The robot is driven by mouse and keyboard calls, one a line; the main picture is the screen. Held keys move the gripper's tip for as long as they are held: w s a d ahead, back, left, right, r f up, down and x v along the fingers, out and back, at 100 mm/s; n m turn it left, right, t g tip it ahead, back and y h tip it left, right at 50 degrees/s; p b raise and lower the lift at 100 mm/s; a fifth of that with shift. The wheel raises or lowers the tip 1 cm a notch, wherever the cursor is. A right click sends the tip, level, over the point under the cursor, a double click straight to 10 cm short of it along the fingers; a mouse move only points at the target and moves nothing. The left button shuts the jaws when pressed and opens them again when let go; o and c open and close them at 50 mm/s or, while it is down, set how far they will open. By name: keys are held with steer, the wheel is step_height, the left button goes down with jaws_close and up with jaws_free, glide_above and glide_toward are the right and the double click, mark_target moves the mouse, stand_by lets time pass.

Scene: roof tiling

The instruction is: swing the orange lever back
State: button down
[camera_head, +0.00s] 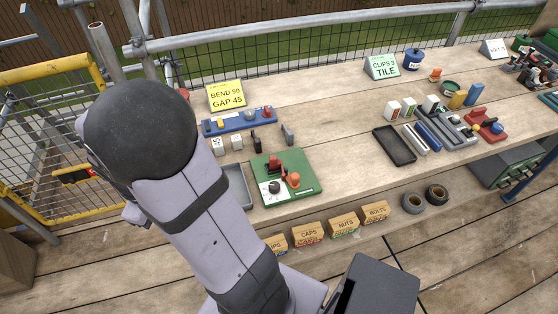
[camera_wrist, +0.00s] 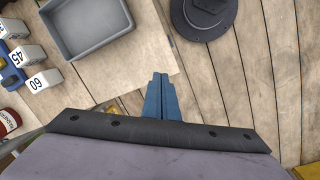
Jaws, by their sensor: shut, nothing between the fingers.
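A green board (camera_head: 308,186) lies on the bench in the head view. An orange rounded part (camera_head: 292,180), which looks like the lever's knob, sits on its front half beside a dark knob (camera_head: 274,187). A red piece (camera_head: 276,168) stands behind them. My gripper's blue fingers (camera_wrist: 161,98) are shut and empty in the wrist view, over the bench edge near the grey tray. The green board and the orange part do not show in the wrist view. My fingers are hidden behind my arm in the head view.
The grey tray (camera_wrist: 112,38) also shows left of the green board (camera_head: 246,200). White numbered blocks (camera_wrist: 38,80) stand near it. A blue rack (camera_head: 238,124) is behind. Labelled boxes (camera_head: 342,226) line the front. Bench right of the board is clear up to a black tray (camera_head: 394,146).

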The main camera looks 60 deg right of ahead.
mark_target(292, 176)
steer(key=s+d+r+g, duration=0.2)
steer(key=d, duration=0.5)
steer(key=s+d+r+n+g+h, duration=0.1)
steer(key=s+d+r+g, duration=0.1)
steer(key=d, duration=0.5)
steer(key=s+d+r+n+g+h, duration=0.1)
steer(key=s+d+r+g, duration=0.1)
steer(key=d, duration=0.5)
steer(key=shift+s+r+g, duration=0.35)
steer(key=shift+r+g, duration=0.3)
steer(key=shift+g, duration=0.05)
steer(key=shift+f, duration=0.1)
steer(key=p+x, duration=0.2)
steer(key=x, duration=0.7)
steer(key=shift+s+d+f, duration=0.1)
steer(key=shift+s, duration=0.25)
steer(key=shift+s+d+f+p, duration=0.1)
steer(key=shift+s+d+p, duration=0.2)
steer(key=shift+s, duration=0.3)
steer(key=shift+s+d+f+p, duration=0.15)
steer(key=shift+s+d, duration=0.1)
steer(key=shift+s, duration=0.4)
steer(key=shift+s+d+f+p, duration=0.1)
steer(key=shift+s+d+p, duration=0.2)
steer(key=shift+s, duration=0.3)
steer(key=shift+s+r+n+h, duration=0.1)
steer(key=shift+n+h, duration=0.3)
steer(key=shift+n, duration=0.2)
